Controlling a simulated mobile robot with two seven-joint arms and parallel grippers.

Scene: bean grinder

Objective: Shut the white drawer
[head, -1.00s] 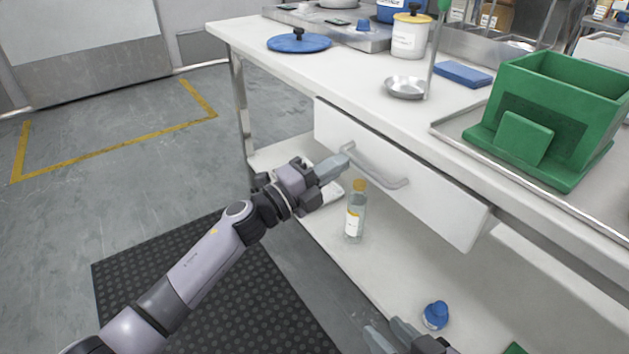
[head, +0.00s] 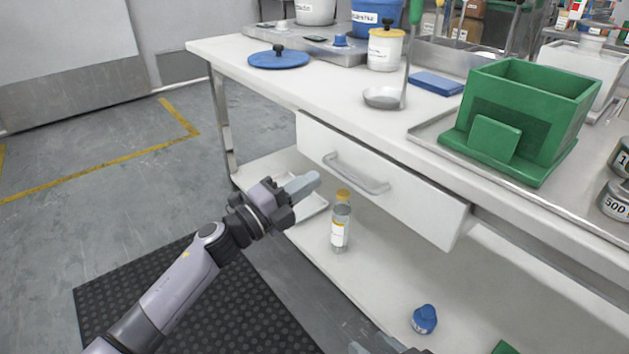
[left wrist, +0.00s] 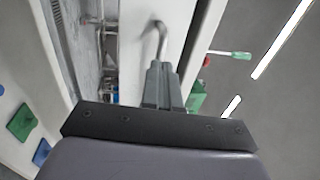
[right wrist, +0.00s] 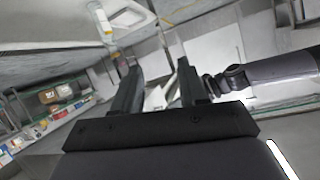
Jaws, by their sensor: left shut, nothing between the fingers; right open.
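The white drawer (head: 420,205) sits under the white worktable and stands out from it, its front carrying a grey bar handle (head: 356,174). The handle also shows in the left wrist view (left wrist: 156,45). My left gripper (head: 306,183) is shut and empty, just left of the drawer front and a little below the handle's left end; in the head view it looks apart from the handle. My right gripper (right wrist: 158,75) is open and empty; only a little of it shows at the bottom edge of the head view.
A clear bottle with a yellow cap (head: 341,222) and a blue-capped container (head: 424,319) stand on the lower shelf (head: 370,285). A white tray (head: 308,207) lies behind my left gripper. On the worktop are a green bin (head: 530,110) and a blue lid (head: 277,59). Floor at left is clear.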

